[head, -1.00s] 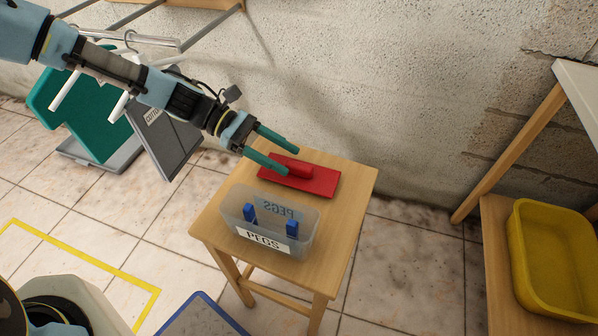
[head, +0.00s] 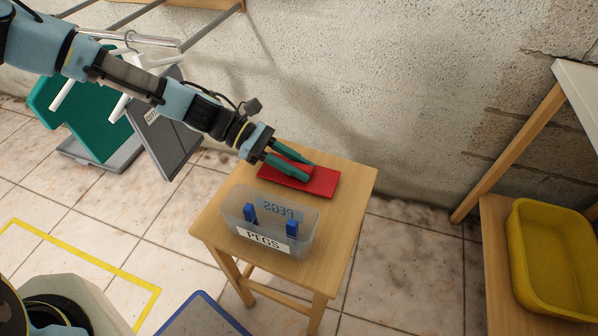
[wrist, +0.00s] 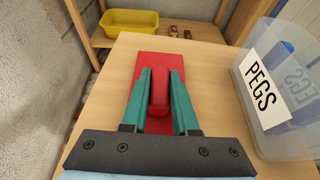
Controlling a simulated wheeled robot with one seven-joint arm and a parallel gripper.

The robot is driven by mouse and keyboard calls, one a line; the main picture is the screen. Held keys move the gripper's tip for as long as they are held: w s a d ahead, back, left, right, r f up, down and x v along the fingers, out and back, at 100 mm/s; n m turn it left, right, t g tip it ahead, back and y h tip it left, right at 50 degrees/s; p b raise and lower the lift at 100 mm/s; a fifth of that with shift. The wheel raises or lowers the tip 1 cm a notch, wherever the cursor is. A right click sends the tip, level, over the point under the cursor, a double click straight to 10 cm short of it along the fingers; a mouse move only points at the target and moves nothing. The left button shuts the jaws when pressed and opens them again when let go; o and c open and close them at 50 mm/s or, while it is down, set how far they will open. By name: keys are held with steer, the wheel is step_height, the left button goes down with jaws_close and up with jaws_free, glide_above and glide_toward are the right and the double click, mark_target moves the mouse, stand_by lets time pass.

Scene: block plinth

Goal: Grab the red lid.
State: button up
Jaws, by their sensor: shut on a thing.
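The red lid (head: 321,182) is a flat red rectangle with a raised bar handle, lying on the wooden stool top (head: 352,178) behind the pegs box. In the wrist view the lid (wrist: 157,62) lies under my gripper, its handle (wrist: 160,92) between the two teal fingers. My gripper (head: 309,169) is shut on that handle. In the head view the fingers hide most of the handle. A clear box labelled PEGS (head: 240,208) stands at the front of the stool, beside the lid, with blue parts showing.
A rough wall (head: 400,110) rises close behind the stool. A yellow tub (head: 530,290) sits on a wooden shelf at the right. A green board (head: 95,130) and a grey panel (head: 170,135) stand at the left.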

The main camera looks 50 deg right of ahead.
jaws_close()
